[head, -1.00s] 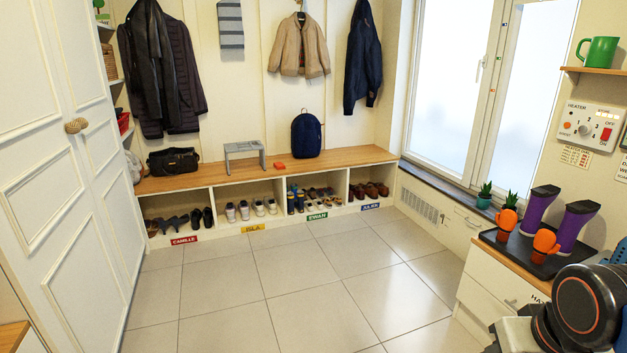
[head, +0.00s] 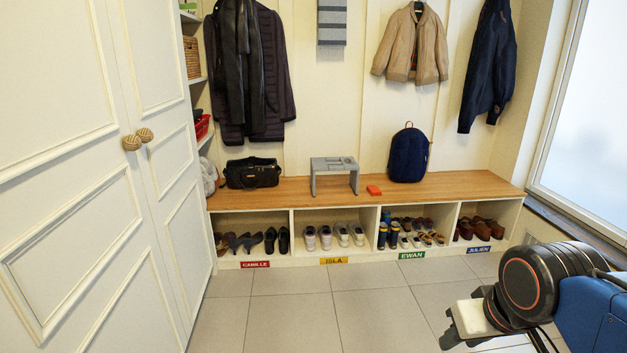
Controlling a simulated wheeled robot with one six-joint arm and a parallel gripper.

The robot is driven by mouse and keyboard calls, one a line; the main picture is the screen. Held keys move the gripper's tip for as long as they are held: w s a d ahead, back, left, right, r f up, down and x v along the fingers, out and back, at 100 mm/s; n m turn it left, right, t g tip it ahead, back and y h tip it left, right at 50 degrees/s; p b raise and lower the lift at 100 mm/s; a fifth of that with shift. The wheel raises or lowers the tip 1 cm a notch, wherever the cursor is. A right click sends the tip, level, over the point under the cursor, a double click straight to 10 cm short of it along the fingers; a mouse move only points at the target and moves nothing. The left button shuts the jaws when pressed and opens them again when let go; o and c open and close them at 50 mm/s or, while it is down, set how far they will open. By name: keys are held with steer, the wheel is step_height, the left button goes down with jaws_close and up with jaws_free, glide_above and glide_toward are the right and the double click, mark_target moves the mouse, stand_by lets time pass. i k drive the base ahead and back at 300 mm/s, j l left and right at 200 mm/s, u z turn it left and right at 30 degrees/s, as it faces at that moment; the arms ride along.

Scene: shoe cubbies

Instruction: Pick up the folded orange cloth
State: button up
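Part of my arm shows at the lower right, well in front of the bench and far from the cloth.
The grey stool (head: 334,174) and the blue backpack (head: 408,155) flank the cloth. A black bag (head: 252,174) sits farther left. Shoes fill the cubbies below. White cupboard doors (head: 75,200) stand at left. The tiled floor (head: 300,315) before the bench is clear.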

mark_target(374, 190)
steer(key=i, duration=3.1)
